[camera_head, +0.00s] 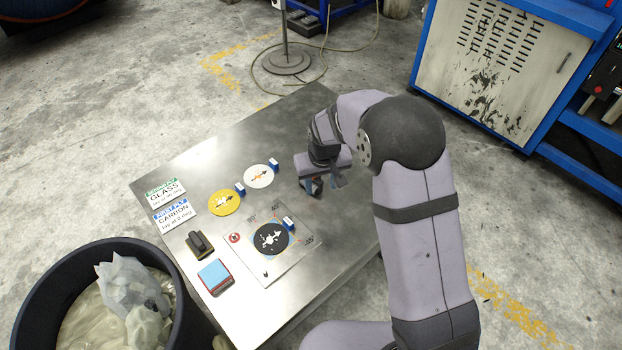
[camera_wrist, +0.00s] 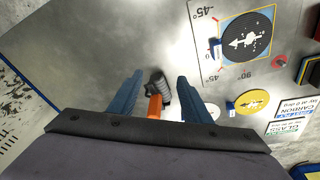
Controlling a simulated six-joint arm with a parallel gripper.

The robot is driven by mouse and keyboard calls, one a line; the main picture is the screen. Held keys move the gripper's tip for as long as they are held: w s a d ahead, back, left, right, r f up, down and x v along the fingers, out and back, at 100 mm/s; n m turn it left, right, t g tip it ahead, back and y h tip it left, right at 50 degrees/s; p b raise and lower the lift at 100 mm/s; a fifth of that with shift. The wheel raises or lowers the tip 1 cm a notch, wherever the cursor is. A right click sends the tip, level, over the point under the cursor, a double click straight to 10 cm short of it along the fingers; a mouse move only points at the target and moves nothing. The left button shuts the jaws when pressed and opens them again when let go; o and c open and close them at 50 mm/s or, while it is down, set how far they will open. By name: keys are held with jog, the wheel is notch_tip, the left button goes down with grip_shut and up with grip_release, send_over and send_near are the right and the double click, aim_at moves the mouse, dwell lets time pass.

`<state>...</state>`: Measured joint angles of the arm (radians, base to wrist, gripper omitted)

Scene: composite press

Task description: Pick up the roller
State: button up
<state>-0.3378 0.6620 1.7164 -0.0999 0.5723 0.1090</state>
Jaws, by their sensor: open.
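The roller shows in the wrist view as a dark grey ribbed cylinder (camera_wrist: 160,83) with an orange part (camera_wrist: 154,107) nearer the wrist. It lies on the metal table. My gripper (camera_wrist: 159,79) is open, with one blue finger on each side of the roller and a visible gap to each finger in this view. I cannot tell how far the fingertips are above the table. In the head view my gripper (camera_head: 316,184) is low over the table's right part, and it mostly hides the roller there.
The metal table (camera_head: 190,155) holds a yellow disc (camera_head: 224,202), a white disc (camera_head: 258,176) and a black disc (camera_head: 271,238) on an angle plate. GLASS (camera_head: 166,193) and CARBON (camera_head: 175,215) signs, a dark block (camera_head: 200,243) and a blue-topped block (camera_head: 215,276) lie left. A bin (camera_head: 40,285) stands front left.

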jog(key=w+a+r+m+t, duration=0.2)
jog(key=w+r, duration=0.2)
jog(key=w, duration=0.2)
jog(key=shift+y, duration=0.3)
jog(key=shift+p+x, duration=1.3)
jog(key=shift+x, duration=2.4)
jog(key=shift+w+a+r, duration=0.1)
jog(key=shift+w, duration=0.05)
jog(key=shift+c, duration=0.6)
grip_shut()
